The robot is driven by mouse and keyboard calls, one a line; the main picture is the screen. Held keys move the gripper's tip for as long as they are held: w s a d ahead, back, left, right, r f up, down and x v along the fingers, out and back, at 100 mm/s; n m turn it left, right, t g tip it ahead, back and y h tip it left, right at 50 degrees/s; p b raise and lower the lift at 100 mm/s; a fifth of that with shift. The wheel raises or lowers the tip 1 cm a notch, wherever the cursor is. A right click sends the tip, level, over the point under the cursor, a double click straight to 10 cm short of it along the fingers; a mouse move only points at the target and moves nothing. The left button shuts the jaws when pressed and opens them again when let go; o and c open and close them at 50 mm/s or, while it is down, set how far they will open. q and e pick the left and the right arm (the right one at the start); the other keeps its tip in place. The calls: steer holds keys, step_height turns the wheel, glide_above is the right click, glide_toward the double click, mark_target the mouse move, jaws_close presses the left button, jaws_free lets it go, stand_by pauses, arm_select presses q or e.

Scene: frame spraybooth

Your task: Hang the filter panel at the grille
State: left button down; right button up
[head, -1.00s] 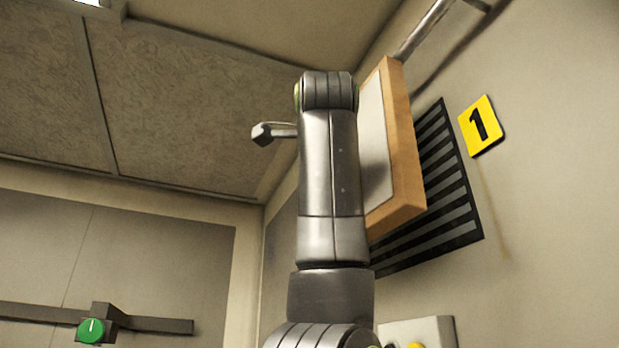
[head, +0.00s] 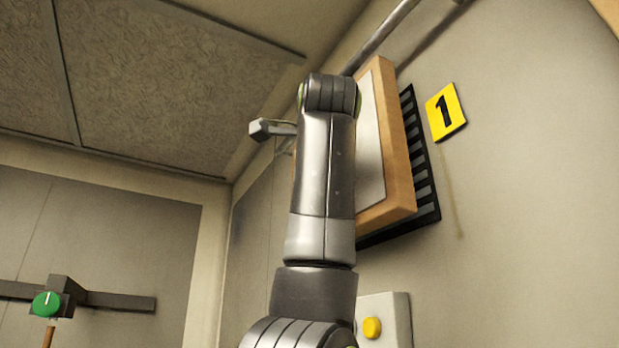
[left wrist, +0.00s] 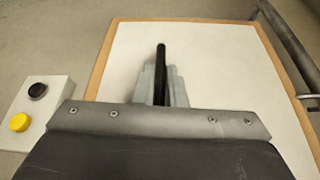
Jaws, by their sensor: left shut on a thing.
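The filter panel (head: 396,145), a white sheet in a wooden frame, is held up in front of the black slatted grille (head: 424,165) on the right wall. It covers most of the grille; only the right and lower edges show. In the left wrist view the panel's white face (left wrist: 220,70) fills the middle. My left gripper (left wrist: 161,82) is shut on the panel's black handle (left wrist: 161,55). In the head view my arm hides the left part of the panel and the gripper. I cannot tell whether the panel touches the wall. My right gripper is out of view.
A grey pipe (head: 380,38) runs along the wall above the panel, also in the left wrist view (left wrist: 288,40). A yellow plate marked 1 (head: 446,112) is right of the grille. A box with a yellow button (head: 372,327) is below. A green knob (head: 46,304) is at left.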

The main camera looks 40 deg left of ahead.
arm_select(q)
steer(key=shift+f, duration=0.15)
steer(key=c, duration=1.4)
jaws_free()
steer(key=b+v, duration=0.4)
steer(key=v, duration=1.3)
steer(key=shift+d, duration=0.25)
steer(key=shift+f, duration=0.1)
